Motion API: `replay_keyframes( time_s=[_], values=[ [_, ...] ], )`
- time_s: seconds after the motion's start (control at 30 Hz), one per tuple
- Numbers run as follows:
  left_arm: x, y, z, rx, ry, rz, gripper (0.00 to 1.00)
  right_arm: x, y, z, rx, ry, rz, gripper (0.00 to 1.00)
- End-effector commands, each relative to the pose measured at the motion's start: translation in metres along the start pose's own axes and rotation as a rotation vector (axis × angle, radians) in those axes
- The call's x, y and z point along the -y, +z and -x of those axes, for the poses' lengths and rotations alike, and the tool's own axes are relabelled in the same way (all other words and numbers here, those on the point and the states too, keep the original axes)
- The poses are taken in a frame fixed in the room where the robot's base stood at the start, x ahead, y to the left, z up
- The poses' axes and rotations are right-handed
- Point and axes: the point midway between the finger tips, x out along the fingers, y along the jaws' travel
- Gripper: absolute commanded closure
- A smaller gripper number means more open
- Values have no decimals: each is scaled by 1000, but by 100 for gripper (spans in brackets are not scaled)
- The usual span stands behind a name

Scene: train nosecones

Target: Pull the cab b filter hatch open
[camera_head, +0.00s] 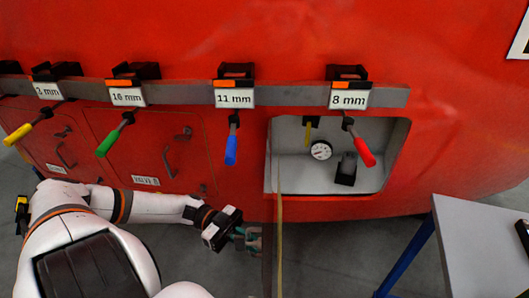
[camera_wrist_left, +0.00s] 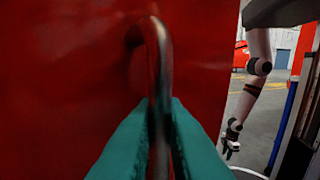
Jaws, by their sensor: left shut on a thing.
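The filter hatch door (camera_head: 268,240) stands swung out from the red nosecone, seen nearly edge-on in the head view at the left side of an open grey compartment (camera_head: 288,177). In the left wrist view the door's red face (camera_wrist_left: 70,75) fills the left and middle. A curved metal handle (camera_wrist_left: 153,45) stands out from it. My left gripper (camera_head: 255,239) is beside the door; its teal fingers (camera_wrist_left: 160,118) are shut around the handle. My right gripper (camera_wrist_left: 231,143) shows small in the left wrist view, away from the door; its jaw state is unclear.
Inside the compartment are a round gauge (camera_head: 321,150) and a black block (camera_head: 346,169). Above runs a grey rail (camera_head: 190,93) with several hanging coloured-handle tools. Closed red hatches (camera_head: 140,150) lie left. A grey table (camera_head: 485,245) stands at lower right.

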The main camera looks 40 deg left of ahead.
Motion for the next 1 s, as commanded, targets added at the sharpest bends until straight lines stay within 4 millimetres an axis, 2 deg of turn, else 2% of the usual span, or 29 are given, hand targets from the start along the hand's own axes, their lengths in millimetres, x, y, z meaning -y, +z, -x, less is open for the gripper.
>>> replay_keyframes(
  time_s=[0.1,0.33,0.87,0.9,0.93,1.0],
  values=[
    [6,-3,14,-4,-38,9,100,1,1,-4,2,-1,0,64],
    [10,-2,32,-3,-34,13,100,6,7,-5,10,-7,3,64],
    [11,-2,38,-3,-33,13,100,8,7,-5,11,-10,4,64],
    [11,-2,38,-3,-33,13,88,8,7,-5,11,-10,4,64],
    [11,-2,38,-2,-33,14,83,8,7,-5,11,-10,4,64],
    [11,-2,38,-2,-33,13,82,8,7,-5,11,-10,4,64]
  ],
)
